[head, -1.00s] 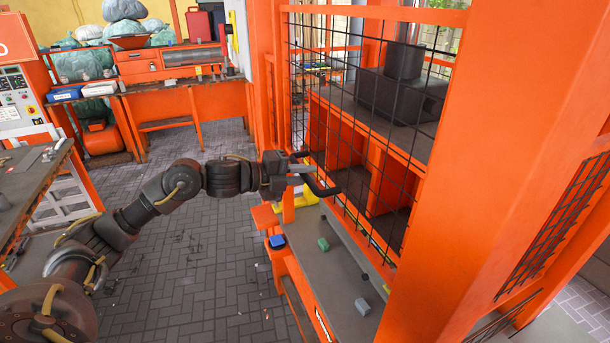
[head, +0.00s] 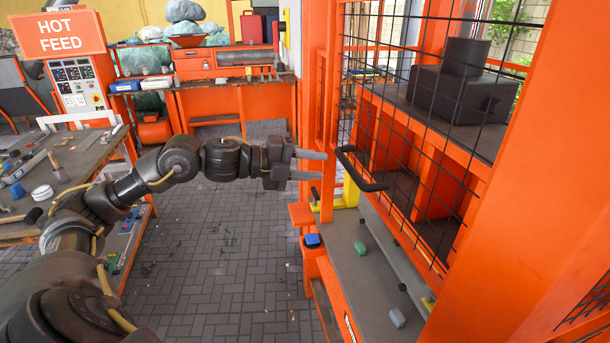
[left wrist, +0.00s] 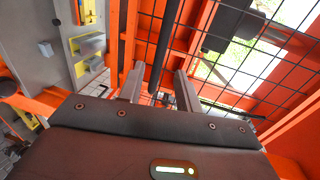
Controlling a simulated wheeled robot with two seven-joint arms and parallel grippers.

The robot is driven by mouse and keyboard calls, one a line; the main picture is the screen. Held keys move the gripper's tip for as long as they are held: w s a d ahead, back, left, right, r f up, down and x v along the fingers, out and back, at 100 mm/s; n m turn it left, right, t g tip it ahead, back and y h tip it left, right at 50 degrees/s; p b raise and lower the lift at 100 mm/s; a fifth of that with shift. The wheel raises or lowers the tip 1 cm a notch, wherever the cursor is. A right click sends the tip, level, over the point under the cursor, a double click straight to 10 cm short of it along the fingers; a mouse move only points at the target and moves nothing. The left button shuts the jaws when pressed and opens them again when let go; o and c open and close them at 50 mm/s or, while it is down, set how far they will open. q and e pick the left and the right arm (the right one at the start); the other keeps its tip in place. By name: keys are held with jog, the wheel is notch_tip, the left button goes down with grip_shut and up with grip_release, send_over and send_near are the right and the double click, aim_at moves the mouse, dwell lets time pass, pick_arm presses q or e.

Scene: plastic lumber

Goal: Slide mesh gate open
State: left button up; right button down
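The black wire mesh gate (head: 432,125) stands at the right in the head view, in front of an orange shelf unit. Its dark bar handle (head: 362,172) sticks out at the gate's left side. My left gripper (head: 322,165) is left of the handle, fingers pointing right, spread apart and empty. A gap shows between fingertips and handle. In the left wrist view the two fingers (left wrist: 160,88) are apart, with the dark handle bar (left wrist: 163,45) showing beyond the gap between them and mesh behind. My right gripper is not in view.
A thick orange post (head: 525,200) stands at the right. A cluttered workbench (head: 85,165) is at the left.

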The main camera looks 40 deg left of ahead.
pick_arm(q)
jog(key=shift+b+v, duration=0.3)
jog(key=shift+v, duration=0.55)
